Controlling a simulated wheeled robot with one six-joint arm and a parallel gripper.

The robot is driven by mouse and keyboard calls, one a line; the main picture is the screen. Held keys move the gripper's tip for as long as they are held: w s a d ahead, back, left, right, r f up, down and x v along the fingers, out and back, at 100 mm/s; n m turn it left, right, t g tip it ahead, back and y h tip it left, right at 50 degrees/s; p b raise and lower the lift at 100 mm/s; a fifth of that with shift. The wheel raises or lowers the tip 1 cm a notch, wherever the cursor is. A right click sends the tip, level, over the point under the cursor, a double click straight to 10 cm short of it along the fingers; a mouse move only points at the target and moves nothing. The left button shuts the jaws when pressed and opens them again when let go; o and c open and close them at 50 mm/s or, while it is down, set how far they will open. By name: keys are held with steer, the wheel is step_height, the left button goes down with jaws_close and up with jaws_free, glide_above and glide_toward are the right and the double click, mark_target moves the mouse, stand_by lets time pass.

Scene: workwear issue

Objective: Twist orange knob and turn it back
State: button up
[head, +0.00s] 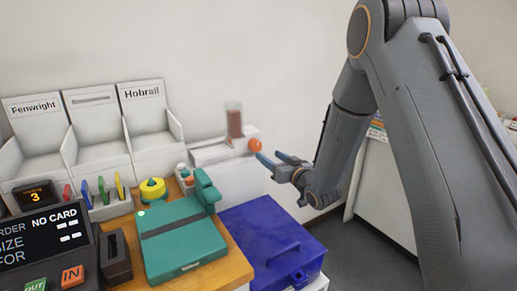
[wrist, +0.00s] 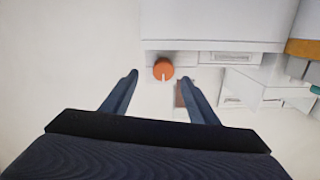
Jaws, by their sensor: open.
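The orange knob (head: 254,145) is on the front of a white dispenser-like unit (head: 212,151) against the back wall. In the wrist view the orange knob (wrist: 163,69) is ahead of the fingertips, between their lines, with a white pointer mark at its lower edge. My gripper (head: 270,158) is open and empty, its fingertips close to the knob in the head view. In the wrist view my gripper (wrist: 160,75) has its two dark blue fingers spread on either side of the knob. I cannot tell whether a finger touches it.
A clear container with reddish-brown contents (head: 235,122) stands on the unit. A blue lidded box (head: 273,246) is below my gripper. A teal device (head: 180,238) and a yellow round item (head: 152,189) are on the wooden counter at left.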

mark_target(258, 147)
steer(key=x, duration=0.2)
steer(key=p+x, duration=0.1)
steer(key=x, duration=0.5)
steer(key=shift+s+a+r, duration=0.1)
steer(key=shift+a+r, duration=0.2)
steer(key=c, duration=1)
steer(key=shift+c, duration=0.2)
